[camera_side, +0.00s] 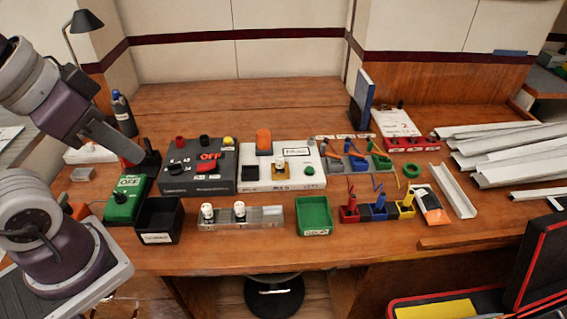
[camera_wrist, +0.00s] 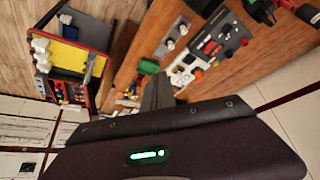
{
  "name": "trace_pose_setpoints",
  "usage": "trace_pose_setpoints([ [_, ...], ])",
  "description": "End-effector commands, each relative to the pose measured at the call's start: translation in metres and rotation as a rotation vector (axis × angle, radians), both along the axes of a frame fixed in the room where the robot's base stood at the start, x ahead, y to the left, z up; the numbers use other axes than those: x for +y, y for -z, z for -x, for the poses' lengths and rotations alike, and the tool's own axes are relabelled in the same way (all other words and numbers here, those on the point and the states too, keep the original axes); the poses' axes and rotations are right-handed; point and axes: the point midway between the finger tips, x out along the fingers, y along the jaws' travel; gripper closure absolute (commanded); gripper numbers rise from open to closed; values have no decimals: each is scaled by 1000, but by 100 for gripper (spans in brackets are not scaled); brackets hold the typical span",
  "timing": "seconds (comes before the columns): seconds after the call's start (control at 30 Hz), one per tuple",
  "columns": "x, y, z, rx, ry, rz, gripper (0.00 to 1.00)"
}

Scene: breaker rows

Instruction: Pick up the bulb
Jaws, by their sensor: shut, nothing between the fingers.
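Two small white bulbs, the left one (camera_side: 207,212) and the right one (camera_side: 239,210), stand upright in a clear grey holder (camera_side: 262,217) near the table's front edge. They also show small in the wrist view, one (camera_wrist: 170,44) beside the other (camera_wrist: 184,29). A further pale, bulb-like piece (camera_side: 280,165) sits on a gold base on the white panel box; its kind is unclear. My gripper (camera_side: 138,158) is shut and empty, at the left above the table, well apart from the bulbs. Its dark fingers (camera_wrist: 158,90) show in the wrist view.
A black bin (camera_side: 145,239) stands left of the holder and a green bin (camera_side: 301,229) right of it. A green OFF box (camera_side: 125,203) is near my gripper. Panel boxes stand behind. Metal channels (camera_side: 500,140) lie at right.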

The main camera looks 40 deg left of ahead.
Motion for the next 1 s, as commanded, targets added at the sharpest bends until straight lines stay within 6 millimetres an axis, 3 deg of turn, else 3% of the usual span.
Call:
trace_pose_setpoints([
  [0.47,0,0,0,0,0,0,100],
  [0.73,0,0,0,0,0,0,52],
  [1.0,0,0,-1,0,0,0,52],
])
